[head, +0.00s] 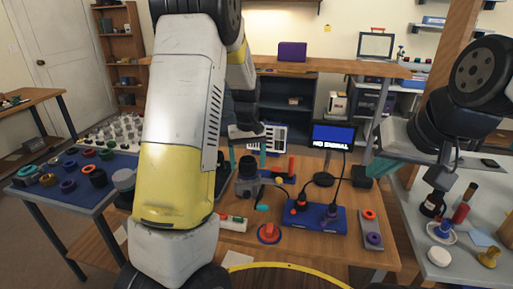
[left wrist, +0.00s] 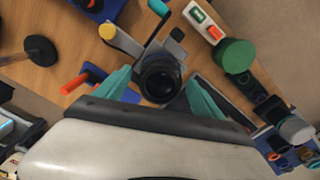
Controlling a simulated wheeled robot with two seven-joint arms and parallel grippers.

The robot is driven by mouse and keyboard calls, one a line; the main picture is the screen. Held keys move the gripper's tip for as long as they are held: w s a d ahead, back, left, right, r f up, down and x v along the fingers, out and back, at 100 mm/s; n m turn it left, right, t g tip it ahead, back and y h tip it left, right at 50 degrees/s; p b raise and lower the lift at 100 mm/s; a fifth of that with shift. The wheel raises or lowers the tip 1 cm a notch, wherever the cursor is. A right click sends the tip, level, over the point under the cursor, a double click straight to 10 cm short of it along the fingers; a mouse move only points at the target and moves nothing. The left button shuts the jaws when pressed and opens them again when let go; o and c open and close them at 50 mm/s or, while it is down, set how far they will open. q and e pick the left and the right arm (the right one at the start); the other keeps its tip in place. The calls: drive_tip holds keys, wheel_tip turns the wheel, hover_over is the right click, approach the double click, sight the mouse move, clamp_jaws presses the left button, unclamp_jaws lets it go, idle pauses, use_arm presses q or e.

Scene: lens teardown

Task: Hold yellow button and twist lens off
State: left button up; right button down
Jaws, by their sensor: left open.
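The lens (left wrist: 160,80) is a dark cylinder facing the left wrist camera, seated on a grey camera body (left wrist: 148,44). A yellow round button (left wrist: 107,32) sits at the end of a grey arm on the body's left. My left gripper (left wrist: 159,77) is open, its teal fingers on either side of the lens with gaps visible. In the head view, the dark camera and lens (head: 247,172) stand on the wooden table below my left gripper (head: 246,158); the yellow button cannot be made out there. My right gripper (head: 392,164) is over the right-hand table, its opening unclear.
A blue box with knobs (head: 318,217) and a small monitor (head: 334,136) stand right of the camera. A red-handled tool (left wrist: 75,83) and a green disc (left wrist: 235,55) flank it. A blue mat (head: 105,193) with several rings lies left. Bottles and small parts crowd the right-hand table.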

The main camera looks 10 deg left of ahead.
sight(248, 159)
use_arm(q)
drive_tip(key=shift+f, duration=0.25)
drive_tip(key=shift+c, duration=0.2)
clamp_jaws()
drive_tip(key=shift+n, duration=1.3)
drive_tip(key=shift+n, duration=0.6)
drive_tip(key=shift+r, duration=0.1)
drive_tip(key=shift+r, duration=1)
drive_tip(key=shift+r, duration=2.5)
